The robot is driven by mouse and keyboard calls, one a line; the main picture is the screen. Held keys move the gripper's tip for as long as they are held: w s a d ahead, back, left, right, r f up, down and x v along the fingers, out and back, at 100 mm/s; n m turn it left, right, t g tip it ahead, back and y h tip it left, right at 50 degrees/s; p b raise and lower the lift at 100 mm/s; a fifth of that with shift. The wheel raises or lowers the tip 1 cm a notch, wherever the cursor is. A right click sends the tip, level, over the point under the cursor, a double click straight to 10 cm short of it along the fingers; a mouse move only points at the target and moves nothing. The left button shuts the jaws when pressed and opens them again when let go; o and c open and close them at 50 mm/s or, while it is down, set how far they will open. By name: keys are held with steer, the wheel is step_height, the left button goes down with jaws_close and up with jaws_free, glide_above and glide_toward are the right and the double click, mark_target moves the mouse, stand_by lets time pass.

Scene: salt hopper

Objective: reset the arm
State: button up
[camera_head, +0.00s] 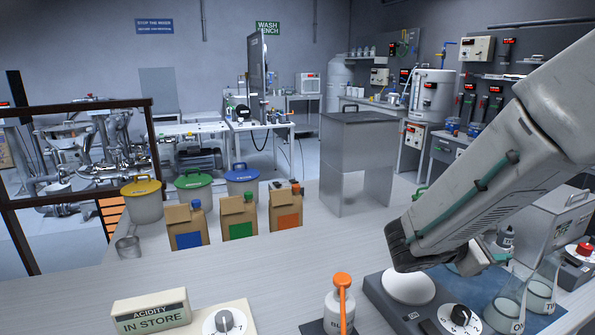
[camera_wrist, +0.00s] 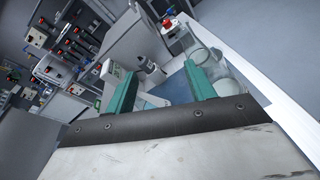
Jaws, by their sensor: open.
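My arm reaches in from the right in the head view and ends low over the bench's right side. My gripper shows in the wrist view (camera_wrist: 162,88), with two green fingers spread wide apart and nothing between them. In the head view the fingers are mostly hidden behind the arm's end. Below and beyond the fingers in the wrist view are a blue surface (camera_wrist: 172,92) and glass beakers (camera_wrist: 222,68). I cannot tell whether the gripper touches anything.
Close by are a dial device with a white dome (camera_head: 408,287), glass beakers (camera_head: 505,312) and an orange-topped bottle (camera_head: 341,305). A sign box (camera_head: 150,313) stands front left. Cartons (camera_head: 238,218), lidded pots (camera_head: 142,203) and a grey hopper stand (camera_head: 357,150) are farther back. The middle bench is clear.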

steer(key=s+r+m+g+y, duration=0.2)
steer(key=s+m+g+y, duration=0.35)
steer(key=s+m, duration=0.6)
steer(key=s+a+m+t+y, duration=0.2)
steer(key=s+a+m+y, duration=0.2)
steer(key=s+a+y, duration=0.5)
steer(key=s+a, duration=0.1)
steer(key=a, duration=0.1)
steer(key=shift+s+a+r, duration=0.2)
steer(key=shift+s+a, duration=0.1)
steer(key=shift+m, duration=0.25)
